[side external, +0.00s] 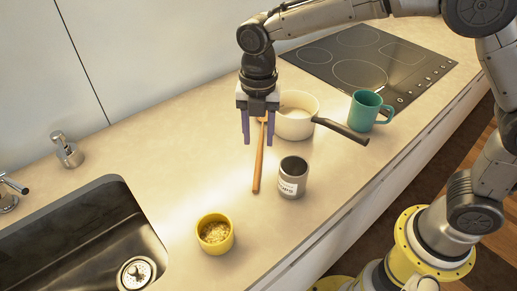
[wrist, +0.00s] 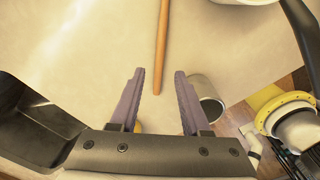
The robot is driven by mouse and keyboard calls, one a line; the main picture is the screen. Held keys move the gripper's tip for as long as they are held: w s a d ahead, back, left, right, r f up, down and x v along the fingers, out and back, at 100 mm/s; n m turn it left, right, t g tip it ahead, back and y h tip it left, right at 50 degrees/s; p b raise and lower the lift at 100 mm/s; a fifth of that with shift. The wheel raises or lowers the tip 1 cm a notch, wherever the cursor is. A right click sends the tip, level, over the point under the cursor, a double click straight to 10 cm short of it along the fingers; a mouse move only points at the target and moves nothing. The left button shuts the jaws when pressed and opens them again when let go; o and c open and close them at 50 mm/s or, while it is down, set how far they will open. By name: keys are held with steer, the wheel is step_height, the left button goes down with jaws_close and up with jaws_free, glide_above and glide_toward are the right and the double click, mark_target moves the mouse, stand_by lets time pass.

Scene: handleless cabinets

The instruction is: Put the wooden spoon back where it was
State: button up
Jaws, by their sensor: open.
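The wooden spoon (side external: 258,160) lies on the counter, its handle pointing toward the front of the counter. Its upper end is partly hidden behind my gripper in the side view. In the wrist view the spoon handle (wrist: 161,50) runs down from the top edge and ends near the gap between my fingertips. My gripper (side external: 261,142) is open and empty, pointing down with its purple fingers spread, and appears to be above the spoon. The fingers also show in the wrist view (wrist: 160,72). I cannot tell the exact height above the spoon.
A white pot (side external: 295,122) with a dark handle stands right of the spoon. A grey labelled canister (side external: 292,178), a teal mug (side external: 364,110) and a yellow cup (side external: 214,233) stand nearby. The sink (side external: 85,240) is at left, the stovetop (side external: 372,60) at back right.

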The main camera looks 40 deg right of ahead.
steer(key=shift+r, duration=2.55)
steer(key=s+d+r+m+t, duration=0.2)
steer(key=s+d+r+m, duration=0.3)
steer(key=d+m, duration=0.2)
steer(key=s+d+m+t, duration=0.1)
steer(key=s+d+m, duration=0.4)
steer(key=s+m, duration=0.3)
steer(key=s+d+f+m+t, duration=0.1)
steer(key=s+d+m+t, duration=0.1)
steer(key=s+d+m, duration=0.3)
steer(key=s+m, duration=0.4)
steer(key=m, duration=0.3)
steer(key=shift+s+d+f+t, duration=0.15)
steer(key=shift+s+f+t, duration=0.15)
steer(key=shift+o, duration=0.4)
